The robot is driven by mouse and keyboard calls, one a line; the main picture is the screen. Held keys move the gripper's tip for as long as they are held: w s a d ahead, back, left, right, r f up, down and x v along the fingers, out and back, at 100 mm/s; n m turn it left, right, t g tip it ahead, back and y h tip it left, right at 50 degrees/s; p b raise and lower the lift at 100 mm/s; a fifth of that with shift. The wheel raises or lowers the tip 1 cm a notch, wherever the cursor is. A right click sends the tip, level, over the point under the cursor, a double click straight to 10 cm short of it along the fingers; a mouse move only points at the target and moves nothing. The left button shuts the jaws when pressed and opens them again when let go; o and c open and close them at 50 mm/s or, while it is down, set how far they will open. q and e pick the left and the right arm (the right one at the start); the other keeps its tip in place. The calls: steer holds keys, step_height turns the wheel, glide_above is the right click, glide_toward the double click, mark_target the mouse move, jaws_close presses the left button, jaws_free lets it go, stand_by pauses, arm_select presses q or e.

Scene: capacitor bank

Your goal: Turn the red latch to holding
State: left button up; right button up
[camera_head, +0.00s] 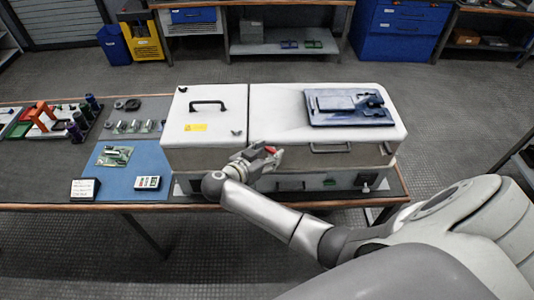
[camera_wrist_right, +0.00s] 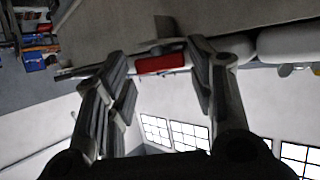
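The red latch (camera_wrist_right: 160,63) shows in the right wrist view as a small red block on the front of the white cabinet, between the fingers of my right gripper. It also shows in the head view as a small red spot (camera_head: 270,150) at the fingertips. My right gripper (camera_wrist_right: 165,85) is open around the latch, with a visible gap on each side of it. Its fingers are at the cabinet's front (camera_head: 300,163) in the head view. The latch's full shape and its marks are too small or hidden to read. My left gripper is in neither view.
The white cabinet (camera_head: 275,108) stands on the long table and bears a blue tray (camera_head: 375,118) on its lid. A blue mat (camera_head: 118,183) with a circuit board (camera_head: 114,156) and a small meter (camera_head: 147,183) lies to the left. Capacitors (camera_head: 92,102) stand farther left.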

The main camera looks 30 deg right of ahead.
steer(key=shift+o, duration=0.7)
steer(key=shift+a, duration=0.1)
steer(key=v, duration=1.1)
steer(key=shift+s+a+r, duration=0.2)
steer(key=shift+s+a, duration=0.05)
steer(key=shift+a, duration=0.05)
